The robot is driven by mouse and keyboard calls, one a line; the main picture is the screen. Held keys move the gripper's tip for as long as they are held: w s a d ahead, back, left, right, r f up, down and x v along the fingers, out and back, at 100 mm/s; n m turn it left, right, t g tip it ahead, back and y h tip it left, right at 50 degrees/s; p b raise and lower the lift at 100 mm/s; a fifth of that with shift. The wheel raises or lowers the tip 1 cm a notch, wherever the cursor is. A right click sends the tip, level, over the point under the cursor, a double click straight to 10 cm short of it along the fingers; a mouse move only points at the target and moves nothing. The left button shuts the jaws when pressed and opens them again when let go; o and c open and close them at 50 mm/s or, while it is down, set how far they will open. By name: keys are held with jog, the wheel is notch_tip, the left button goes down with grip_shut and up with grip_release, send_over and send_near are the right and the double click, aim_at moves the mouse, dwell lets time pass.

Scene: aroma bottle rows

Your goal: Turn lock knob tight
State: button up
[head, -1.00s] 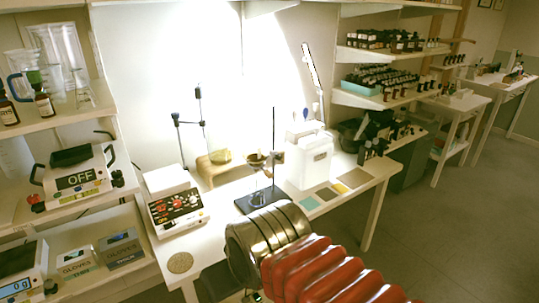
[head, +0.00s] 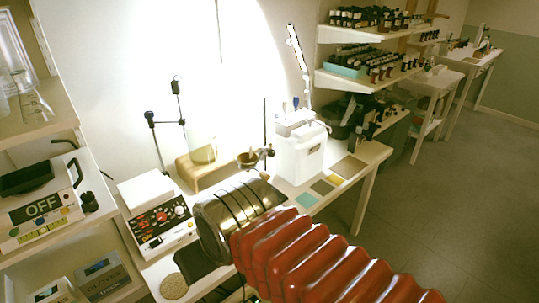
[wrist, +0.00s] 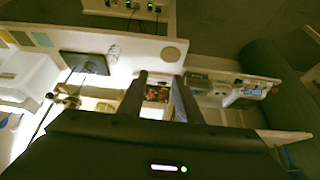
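A thin retort stand rod (head: 265,122) rises behind my arm in the head view. It carries a ring (head: 247,159) with a small dark clamp (head: 269,152) at the rod; a lock knob is too small to make out. A jointed black stand (head: 176,86) with knob-like joints stands left of it. In the wrist view, the dark stand base (wrist: 84,64) and the clamp (wrist: 68,101) show at left. My gripper (wrist: 160,76) is open and empty, its two fingers apart over the bench, away from the clamp.
A hotplate with red knobs (head: 162,221) stands on the bench left of my arm. A wooden stand with a glass vessel (head: 201,150) is behind. A white canister (head: 300,150) stands right of the rod. A round cork mat (head: 174,286) lies at the front edge. The floor at right is clear.

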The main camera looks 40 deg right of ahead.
jog(key=shift+o, duration=1.4)
jog(key=shift+w+d, duration=0.15)
jog(key=shift+w, duration=0.1)
jog(key=w+d+n+t+h, duration=0.2)
jog(key=w+d+t+h, duration=0.1)
jog(key=w+d, duration=1.05)
jog(key=w+d+n+t+h, duration=0.2)
jog(key=w+d+t, duration=0.2)
jog(key=w+d, duration=1)
jog(key=s+d+f+n+t+y, duration=0.2)
jog(key=s+d+f+n, duration=0.1)
jog(key=d+f, duration=0.3)
jog(key=s+d+f+n+t+y, duration=0.3)
jog(key=s+d+f, duration=0.3)
jog(key=d, duration=0.5)
jog(key=shift+f+n+y, duration=0.3)
jog(key=shift+f+n, duration=0.3)
jog(key=shift+f, duration=0.05)
